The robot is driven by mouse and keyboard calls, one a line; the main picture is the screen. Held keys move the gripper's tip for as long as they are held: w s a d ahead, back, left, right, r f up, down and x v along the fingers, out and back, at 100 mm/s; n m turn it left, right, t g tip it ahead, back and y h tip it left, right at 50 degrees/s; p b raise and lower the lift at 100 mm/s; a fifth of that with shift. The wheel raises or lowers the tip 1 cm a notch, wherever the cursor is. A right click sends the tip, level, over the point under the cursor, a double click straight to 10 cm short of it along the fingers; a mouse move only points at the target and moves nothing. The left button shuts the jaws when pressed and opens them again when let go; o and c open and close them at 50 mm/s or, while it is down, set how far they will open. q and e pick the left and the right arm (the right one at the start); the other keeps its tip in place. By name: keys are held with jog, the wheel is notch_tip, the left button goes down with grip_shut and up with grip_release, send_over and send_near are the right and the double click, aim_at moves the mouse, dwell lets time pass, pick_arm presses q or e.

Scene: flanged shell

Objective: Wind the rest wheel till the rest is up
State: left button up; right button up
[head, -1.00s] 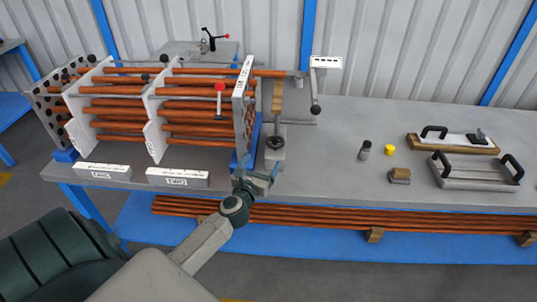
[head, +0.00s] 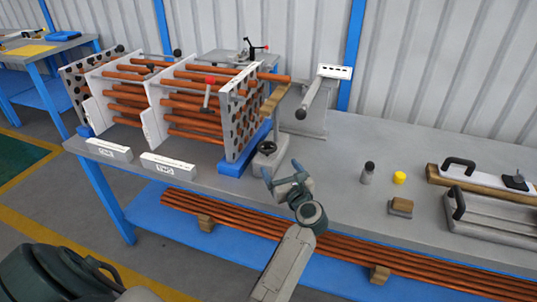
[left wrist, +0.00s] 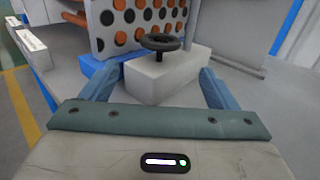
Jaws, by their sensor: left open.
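The rest wheel is a small black handwheel (head: 267,147) on a pale grey block (head: 268,162) at the right end of the tube bundle. In the left wrist view the wheel (left wrist: 161,42) lies flat on top of its block, ahead of my fingers. The wooden rest (head: 273,101) stands above the block, just under a protruding copper-coloured tube (head: 274,77); I cannot tell whether they touch. My left gripper (head: 282,172) is open and empty, just in front of the block and apart from the wheel. My right gripper is not in view.
A perforated plate (head: 243,125) on a blue base stands left of the wheel. A grey stand with a bar (head: 312,97) is behind right. A dark-capped cylinder (head: 368,172), yellow cap (head: 399,177) and small wooden block (head: 401,207) stand right on the grey bench.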

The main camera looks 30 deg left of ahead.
aim_at(268, 150)
pick_arm(q)
jog(key=p+x, duration=0.2)
jog(key=x, duration=0.8)
jog(key=shift+a, duration=0.1)
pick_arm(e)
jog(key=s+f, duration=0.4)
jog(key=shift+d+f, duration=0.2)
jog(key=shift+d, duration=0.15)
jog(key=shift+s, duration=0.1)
pick_arm(q)
jog(key=c, duration=1)
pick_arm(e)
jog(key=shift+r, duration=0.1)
pick_arm(q)
jog(key=shift+o, duration=0.2)
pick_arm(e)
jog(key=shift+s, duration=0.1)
